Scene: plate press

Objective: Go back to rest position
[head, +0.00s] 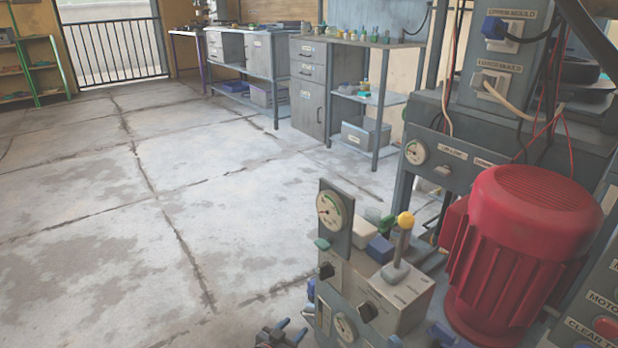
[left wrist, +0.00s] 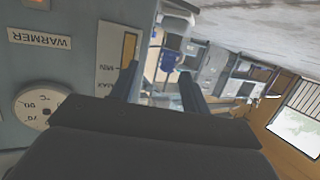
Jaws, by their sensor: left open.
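My left gripper (head: 281,334) shows at the bottom edge of the head view, in front of the press's grey control box (head: 392,300). In the left wrist view its two fingers (left wrist: 160,88) stand apart with nothing seen between them. I cannot tell whether the gripper touches the panel. My right gripper is not in the head view.
A lever with a yellow knob (head: 405,220) stands on the control box beside a pressure gauge (head: 332,209). A large red motor (head: 522,255) fills the right. Workbenches (head: 318,85) line the back. The concrete floor (head: 90,230) at left is clear.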

